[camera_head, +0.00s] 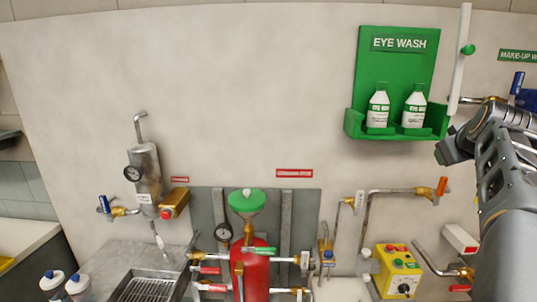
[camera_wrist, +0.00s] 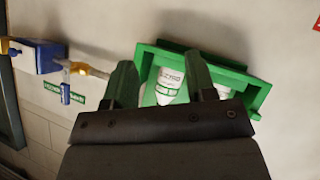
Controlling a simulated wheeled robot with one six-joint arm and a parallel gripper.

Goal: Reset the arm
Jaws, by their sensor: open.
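My arm (camera_head: 505,190) enters from the right edge in the head view. It reaches up to just right of and below the green eye wash shelf (camera_head: 362,128). In the wrist view my gripper (camera_wrist: 160,68) is open, with two dark greenish fingers apart. One white bottle (camera_wrist: 170,87) shows between the fingers in the picture, beyond them. I see nothing held. The fingertips are hard to make out in the head view. Two white bottles with green labels, a left one (camera_head: 377,108) and a right one (camera_head: 414,109), stand upright on the shelf.
Below are a red tank with a green funnel (camera_head: 247,202), a yellow button box (camera_head: 398,270), pipes and valves. A sink (camera_head: 145,287) is lower left. The wall's upper middle is clear.

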